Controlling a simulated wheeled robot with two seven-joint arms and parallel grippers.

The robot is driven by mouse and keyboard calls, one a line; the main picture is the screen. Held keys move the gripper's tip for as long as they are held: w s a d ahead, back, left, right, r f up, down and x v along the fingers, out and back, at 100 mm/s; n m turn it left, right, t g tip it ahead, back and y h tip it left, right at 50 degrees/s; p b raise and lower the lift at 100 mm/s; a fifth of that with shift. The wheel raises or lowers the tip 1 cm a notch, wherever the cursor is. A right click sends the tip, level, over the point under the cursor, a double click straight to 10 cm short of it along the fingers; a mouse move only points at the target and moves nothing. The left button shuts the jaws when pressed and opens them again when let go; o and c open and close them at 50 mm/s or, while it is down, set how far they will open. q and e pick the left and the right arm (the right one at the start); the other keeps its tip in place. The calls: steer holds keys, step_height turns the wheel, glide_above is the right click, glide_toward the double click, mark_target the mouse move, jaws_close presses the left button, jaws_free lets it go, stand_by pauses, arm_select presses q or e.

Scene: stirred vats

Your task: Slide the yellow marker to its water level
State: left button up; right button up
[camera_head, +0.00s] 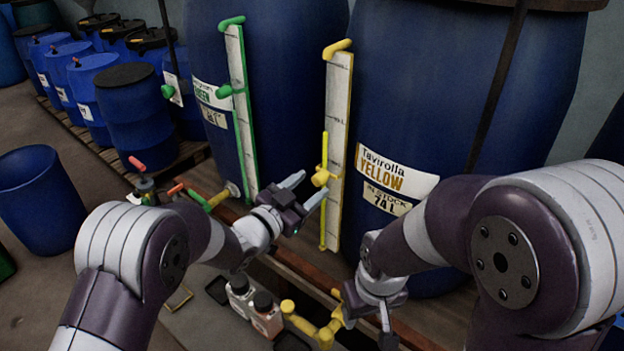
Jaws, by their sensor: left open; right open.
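The yellow marker (322,177) is a small knob on a thin vertical yellow rod. The rod runs along the left side of a white gauge board (338,140) with a yellow edge. This board stands in front of the large blue vat (420,100) labelled "Tavirolla YELLOW, in stock 74 L" (392,184). My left gripper (311,184) is open just left of the marker, its fingers pointing toward it. I cannot tell whether they touch it. My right gripper (366,316) is open and low at the bottom middle, beside yellow pipework. No water level is readable on the board.
Blue barrels (132,110) line the left, with an open blue tub (40,195) on the floor.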

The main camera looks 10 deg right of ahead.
arm_select(q)
steer(key=shift+w+d+r, duration=0.15)
steer(key=shift+w+d, duration=0.2)
steer(key=shift+d, duration=0.45)
steer(key=shift+w, duration=0.25)
jaws_close()
step_height(320, 180, up, 9)
steer(key=p, duration=0.4)
jaws_free()
steer(key=shift+s, duration=0.1)
